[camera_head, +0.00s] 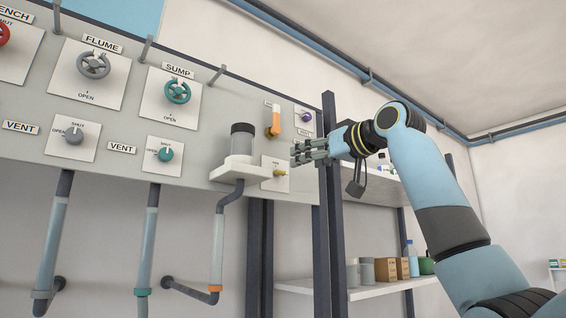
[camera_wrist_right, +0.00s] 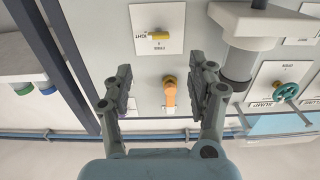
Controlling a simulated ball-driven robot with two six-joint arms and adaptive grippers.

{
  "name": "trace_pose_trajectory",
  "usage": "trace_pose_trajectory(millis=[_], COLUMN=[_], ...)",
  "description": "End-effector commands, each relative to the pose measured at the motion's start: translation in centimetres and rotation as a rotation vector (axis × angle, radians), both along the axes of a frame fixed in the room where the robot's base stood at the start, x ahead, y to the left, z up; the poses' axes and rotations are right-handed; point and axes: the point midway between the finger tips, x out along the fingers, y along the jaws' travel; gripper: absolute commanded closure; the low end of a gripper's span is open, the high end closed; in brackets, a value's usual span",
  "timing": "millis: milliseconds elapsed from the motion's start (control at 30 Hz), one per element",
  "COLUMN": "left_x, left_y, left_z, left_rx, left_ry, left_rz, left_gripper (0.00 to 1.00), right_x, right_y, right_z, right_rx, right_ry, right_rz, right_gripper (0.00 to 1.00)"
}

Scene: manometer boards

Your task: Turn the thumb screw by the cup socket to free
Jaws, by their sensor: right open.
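The thumb screw (camera_head: 279,173) is a small yellow wing on a white plate, just right of the cup socket (camera_head: 240,172). A dark-topped cup (camera_head: 241,140) stands in the socket. In the wrist view the open fingers (camera_wrist_right: 160,78) frame an orange handle (camera_wrist_right: 169,92), not the screw. My left gripper is not in view.
The board carries a grey FLUME wheel (camera_head: 94,65), a teal SUMP wheel (camera_head: 177,92) and vent knobs (camera_head: 166,154). The orange handle (camera_head: 274,124) sits above the screw. A dark rack post (camera_head: 333,180) and shelves with boxes (camera_head: 384,268) stand to the right.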

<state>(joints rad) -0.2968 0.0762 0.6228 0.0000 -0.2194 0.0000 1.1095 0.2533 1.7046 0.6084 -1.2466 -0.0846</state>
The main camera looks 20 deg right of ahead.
Motion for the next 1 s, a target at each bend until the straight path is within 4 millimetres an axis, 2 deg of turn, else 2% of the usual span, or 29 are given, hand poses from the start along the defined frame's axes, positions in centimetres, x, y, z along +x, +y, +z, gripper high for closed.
trace_pose_trajectory(millis=[500,700,967,1000], left_x=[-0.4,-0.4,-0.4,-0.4], left_y=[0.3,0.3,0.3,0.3], left_z=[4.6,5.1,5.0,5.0], left_rx=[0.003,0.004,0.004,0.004], left_ry=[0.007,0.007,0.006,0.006], left_rz=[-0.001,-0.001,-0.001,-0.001], left_gripper=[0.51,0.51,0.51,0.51], right_x=[8.3,9.7,9.8,9.8], right_y=[3.0,3.6,3.6,3.6], right_z=[0.4,0.1,-0.1,-0.1], right_rx=[0.002,0.001,0.0,0.0], right_ry=[0.002,0.001,0.0,0.0], right_rz=[0.0,0.0,-0.001,-0.001], right_gripper=[0.42,0.42,0.42,0.48])
